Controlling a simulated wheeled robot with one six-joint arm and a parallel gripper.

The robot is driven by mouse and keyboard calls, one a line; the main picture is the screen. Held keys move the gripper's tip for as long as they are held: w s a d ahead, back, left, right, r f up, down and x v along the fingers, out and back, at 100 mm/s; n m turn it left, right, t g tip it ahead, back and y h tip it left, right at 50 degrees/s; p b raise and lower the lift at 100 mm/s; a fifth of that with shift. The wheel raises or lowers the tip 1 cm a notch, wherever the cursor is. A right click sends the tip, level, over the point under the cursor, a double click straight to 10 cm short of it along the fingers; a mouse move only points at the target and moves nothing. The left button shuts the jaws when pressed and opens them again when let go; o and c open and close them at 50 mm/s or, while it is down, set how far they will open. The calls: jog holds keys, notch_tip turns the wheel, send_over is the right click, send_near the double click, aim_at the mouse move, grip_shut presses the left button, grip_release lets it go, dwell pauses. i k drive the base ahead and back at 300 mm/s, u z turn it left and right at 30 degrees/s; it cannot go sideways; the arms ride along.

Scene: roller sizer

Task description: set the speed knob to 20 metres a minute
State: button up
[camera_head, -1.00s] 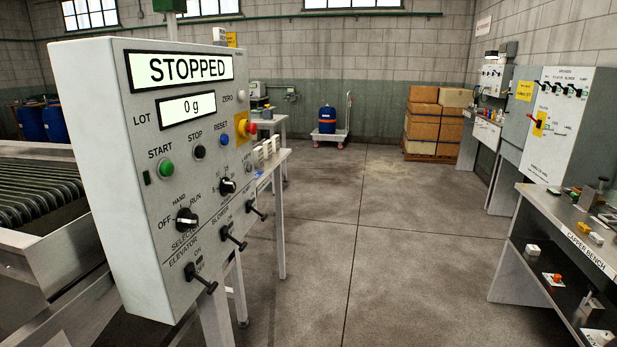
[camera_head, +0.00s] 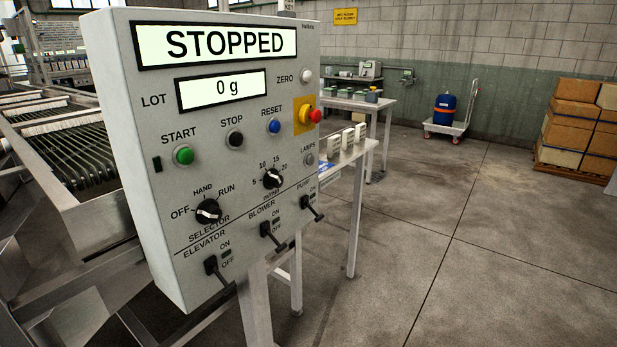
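The grey control panel (camera_head: 235,250) stands at left centre, its face turned partly to the right. The speed knob (camera_head: 272,180) is a small black knob right of the middle of the panel. Its scale reads 5, 10, 15 and 20 m/min, with 20 at the right end. The knob's pointer is too small to read surely against the scale. The upper display (camera_head: 220,45) reads STOPPED and the lower display (camera_head: 221,89) reads 0 g. My gripper is not in view.
The selector knob (camera_head: 208,211), the green start button (camera_head: 183,155) and the red emergency stop (camera_head: 310,116) share the panel. Three switch levers stick out along its bottom, including the blower lever (camera_head: 272,235). A roller machine (camera_head: 75,160) stands left. Open floor (camera_head: 500,230) lies right.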

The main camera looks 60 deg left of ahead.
aim_at(272, 179)
jog(key=u, duration=0.25)
jog(key=i, duration=0.65)
jog(key=u, duration=1.15)
jog(key=i, duration=0.5)
jog(key=u, duration=0.55)
